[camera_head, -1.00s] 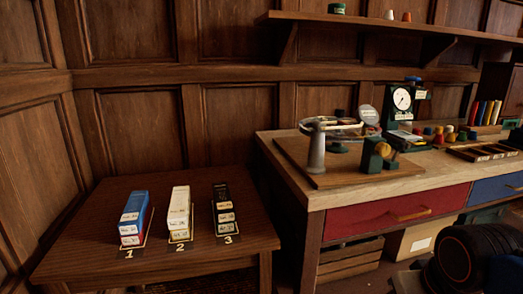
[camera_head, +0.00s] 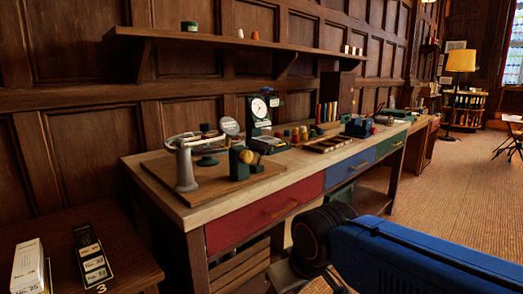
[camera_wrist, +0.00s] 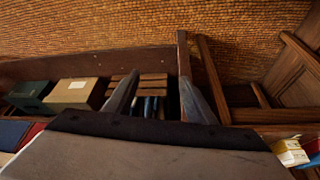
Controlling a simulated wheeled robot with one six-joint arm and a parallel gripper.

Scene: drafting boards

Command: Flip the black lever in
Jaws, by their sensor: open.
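I cannot make out the black lever for certain in either view. The fingertips are not visible in the head view.
The workbench (camera_head: 283,177) has red and blue drawers. A small dark table (camera_head: 130,262) with white and black boxes stands at lower left. A shelf (camera_head: 215,41) runs above the bench. Open floor (camera_head: 455,200) lies to the right. A crate and boxes (camera_wrist: 72,95) sit below the bench.

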